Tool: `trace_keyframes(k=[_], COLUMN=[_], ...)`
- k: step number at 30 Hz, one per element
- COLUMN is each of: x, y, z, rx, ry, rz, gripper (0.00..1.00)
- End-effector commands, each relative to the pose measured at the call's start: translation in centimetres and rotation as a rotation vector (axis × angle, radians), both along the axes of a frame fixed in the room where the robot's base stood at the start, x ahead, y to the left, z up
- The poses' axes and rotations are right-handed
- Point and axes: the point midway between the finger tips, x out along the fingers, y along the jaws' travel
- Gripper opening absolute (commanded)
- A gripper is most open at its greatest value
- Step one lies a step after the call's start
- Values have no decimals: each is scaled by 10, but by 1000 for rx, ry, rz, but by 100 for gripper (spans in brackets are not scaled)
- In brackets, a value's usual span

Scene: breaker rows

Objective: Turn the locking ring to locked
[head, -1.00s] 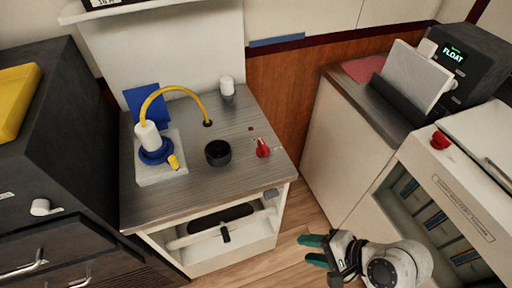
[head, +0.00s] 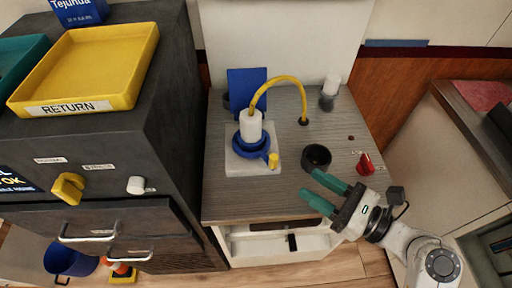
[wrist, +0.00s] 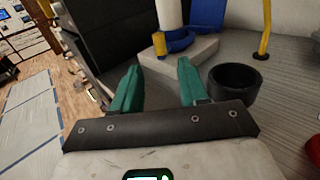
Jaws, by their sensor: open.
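The blue locking ring (head: 251,147) sits around the base of a white plug (head: 251,127) on a white block (head: 240,168) on the counter. A small yellow-tipped handle (head: 273,161) sticks out from the ring toward the front right. A yellow cable arches from the plug's top to the counter. My gripper (head: 322,190) has teal fingers, open and empty, over the counter's front right, apart from the ring.
A black cup (head: 316,157) stands between the ring and a red switch (head: 365,164). A blue panel (head: 247,90) stands behind the plug. A dark cabinet with a yellow RETURN tray (head: 92,68) is at the left. Counter in front of the block is clear.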

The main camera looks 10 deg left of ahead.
Motion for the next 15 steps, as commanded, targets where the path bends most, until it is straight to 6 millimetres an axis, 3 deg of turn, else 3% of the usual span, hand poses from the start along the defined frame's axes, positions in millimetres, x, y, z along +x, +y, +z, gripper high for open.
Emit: trace_keyframes(k=[5,15], x=[6,32], y=[14,68], z=[0,1], rx=[4,2], ry=[4,2], rz=[3,4], gripper=[44,44])
